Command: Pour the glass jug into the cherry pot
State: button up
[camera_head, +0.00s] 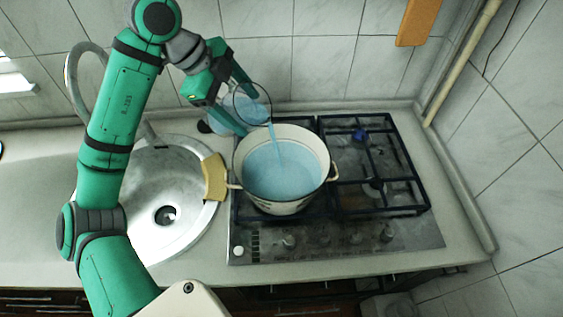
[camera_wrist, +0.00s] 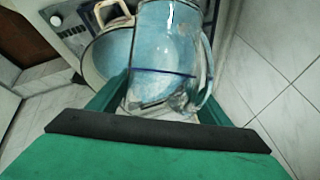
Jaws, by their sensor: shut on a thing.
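My gripper (camera_head: 237,98) is shut on the clear glass jug (camera_head: 254,104), above the back left of the stove. The jug is tilted with its mouth to the right, and a light blue stream runs from it down into the wide cream enamel pot (camera_head: 284,205). The pot stands upright on the left burners and holds a pool of blue liquid. In the wrist view the jug (camera_wrist: 167,55) fills the middle, with blue liquid inside and its handle at the right. The pot (camera_wrist: 97,60) shows partly behind it. I cannot make out a cherry pattern on the pot.
The gas stove (camera_head: 365,232) has free right burners with a small blue spot on them. A round steel sink (camera_head: 150,235) lies to the left, with a yellow cloth (camera_head: 214,177) on its edge. Tiled walls stand behind and to the right.

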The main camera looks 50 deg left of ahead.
jog(key=shift+d+f+y+p, duration=0.15)
jog(key=shift+f+y+p, duration=0.3)
jog(key=shift+f+y, duration=0.35)
dwell(1.8)
jog(key=shift+w+d+f+g+y+p, duration=0.1)
jog(key=shift+d+f+g+y+p, duration=0.1)
jog(key=shift+g+y+p, duration=0.15)
dwell(1.5)
